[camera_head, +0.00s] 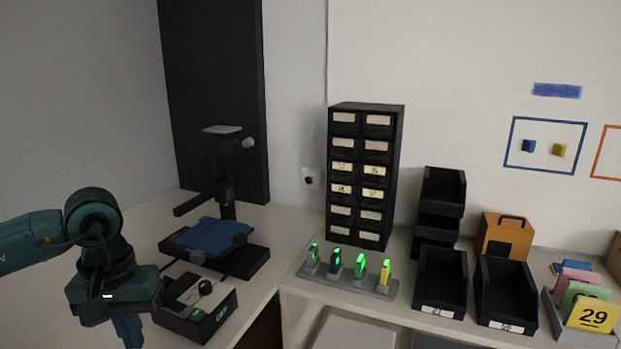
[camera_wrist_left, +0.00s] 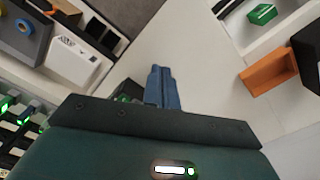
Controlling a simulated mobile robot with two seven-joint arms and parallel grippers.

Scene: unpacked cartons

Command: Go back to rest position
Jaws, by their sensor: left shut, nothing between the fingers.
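My left gripper (camera_head: 128,330) hangs at the lower left of the head view, at the end of my teal arm, with its blue fingers pointing down and partly cut off by the frame edge. In the left wrist view its blue fingers (camera_wrist_left: 162,86) are together, with nothing between them. In the head view it is left of a black box (camera_head: 201,310) with a light top on the counter, and apart from it. My right gripper does not show in either view.
A black stand with a blue pad (camera_head: 211,236) is on the left counter. A drawer cabinet (camera_head: 360,172), a rack of green-lit devices (camera_head: 346,286), black bins (camera_head: 441,283), an orange box (camera_head: 505,236) and numbered cards (camera_head: 592,314) line the right counter.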

